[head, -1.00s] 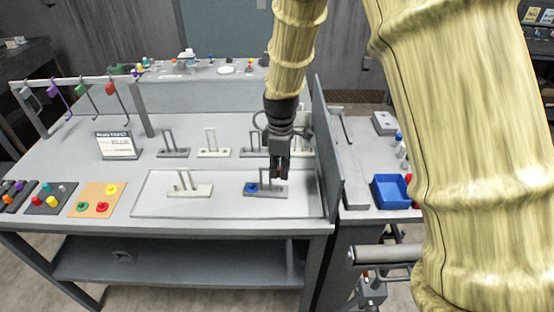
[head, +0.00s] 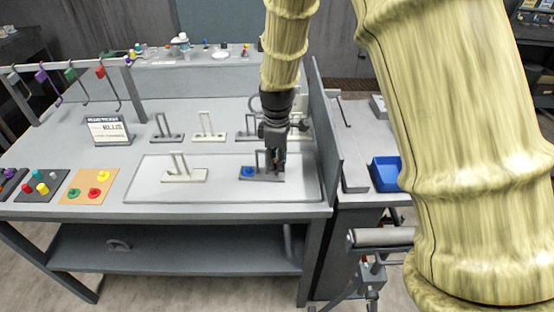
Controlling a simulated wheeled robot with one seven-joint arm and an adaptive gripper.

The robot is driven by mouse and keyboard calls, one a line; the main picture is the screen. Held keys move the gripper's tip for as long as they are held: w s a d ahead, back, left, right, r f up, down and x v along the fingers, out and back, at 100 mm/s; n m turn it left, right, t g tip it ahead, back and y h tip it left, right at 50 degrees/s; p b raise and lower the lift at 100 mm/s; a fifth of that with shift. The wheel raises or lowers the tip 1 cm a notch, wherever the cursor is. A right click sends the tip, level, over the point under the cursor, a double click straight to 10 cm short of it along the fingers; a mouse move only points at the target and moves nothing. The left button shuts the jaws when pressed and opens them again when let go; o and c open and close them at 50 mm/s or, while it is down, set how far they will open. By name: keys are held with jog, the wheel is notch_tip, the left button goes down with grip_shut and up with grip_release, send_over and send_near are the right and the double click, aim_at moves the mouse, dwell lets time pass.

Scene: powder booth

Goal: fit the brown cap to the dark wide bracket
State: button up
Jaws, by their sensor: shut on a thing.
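The dark wide bracket (head: 257,178) stands on the pale tray at the front right of the bench, with two uprights on its base. A blue cap (head: 247,171) sits at the left end of its base. My gripper (head: 274,175) points down at the bracket's right end and hides part of it. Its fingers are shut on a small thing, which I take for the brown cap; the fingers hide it. I cannot tell whether it touches the bracket. No brown cap shows elsewhere.
A pale bracket (head: 184,176) stands on the tray's left (head: 215,196). Several brackets stand behind. A tall grey panel (head: 322,140) rises close to the right of my gripper. An orange board (head: 80,196) with colored caps lies left. A blue bin (head: 385,173) stands right.

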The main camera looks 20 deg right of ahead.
jog(key=shift+f+b, duration=0.35)
jog(key=shift+f, duration=0.85)
dwell(0.3)
jog(key=o, duration=0.7)
jog(key=shift+o, duration=0.2)
jog(key=shift+r, duration=0.1)
notch_tip(320, 180, up, 12)
jog(key=shift+f, duration=0.1)
